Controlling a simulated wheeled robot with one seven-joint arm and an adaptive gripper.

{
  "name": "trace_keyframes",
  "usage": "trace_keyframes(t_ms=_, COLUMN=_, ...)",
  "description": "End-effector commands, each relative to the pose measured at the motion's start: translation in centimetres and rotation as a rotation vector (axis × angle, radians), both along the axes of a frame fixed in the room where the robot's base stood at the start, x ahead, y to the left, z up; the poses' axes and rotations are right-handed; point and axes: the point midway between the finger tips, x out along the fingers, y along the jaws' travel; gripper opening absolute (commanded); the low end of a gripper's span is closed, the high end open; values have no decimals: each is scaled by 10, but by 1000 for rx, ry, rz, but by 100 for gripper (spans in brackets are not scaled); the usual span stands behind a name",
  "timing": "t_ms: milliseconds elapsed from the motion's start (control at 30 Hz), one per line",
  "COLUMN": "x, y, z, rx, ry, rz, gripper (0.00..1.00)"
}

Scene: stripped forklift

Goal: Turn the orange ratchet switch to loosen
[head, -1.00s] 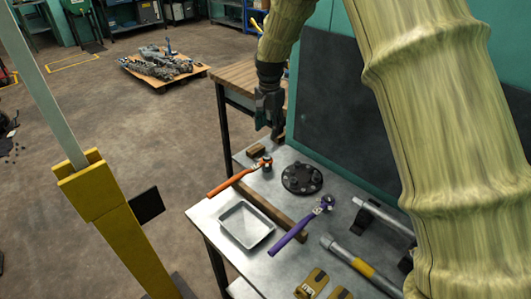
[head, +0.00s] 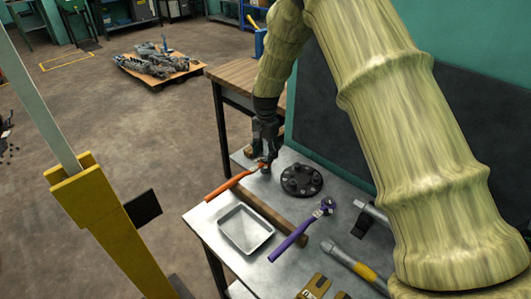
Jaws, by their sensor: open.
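The orange ratchet (head: 231,186) lies on the metal workbench (head: 196,222), its handle pointing to the lower left and sticking out past the bench's left edge. Its head end, where the switch would be, is partly hidden by my gripper (head: 264,160). My gripper points down from above, right over or at the ratchet's head; I cannot tell whether it touches. The jaws are open, and the fingertips are small and dark in this view. The switch itself is too small to make out.
A round black flange (head: 301,180) sits close right of the ratchet head. A wooden strip (head: 272,217), a grey tray (head: 245,230) and a purple ratchet (head: 300,231) lie nearer. A dark panel (head: 400,130) stands behind the bench.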

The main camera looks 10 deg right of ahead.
Motion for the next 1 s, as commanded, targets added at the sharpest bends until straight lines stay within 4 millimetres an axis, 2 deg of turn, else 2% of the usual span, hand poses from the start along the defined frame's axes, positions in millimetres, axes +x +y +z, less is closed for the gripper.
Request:
trace_keyframes(t_ms=200, x=0, y=0, z=-14, rx=0, ry=0, rz=0, gripper=51)
trace_keyframes(t_ms=533, x=0, y=0, z=-16, rx=0, ry=-1, rz=0, gripper=51)
trace_keyframes(t_ms=567, x=0, y=0, z=-16, rx=0, ry=-1, rz=0, gripper=47)
trace_keyframes(t_ms=800, x=0, y=0, z=-16, rx=-1, ry=-1, rz=0, gripper=4)
trace_keyframes(t_ms=1000, x=0, y=0, z=-16, rx=0, ry=-1, rz=6, gripper=4)
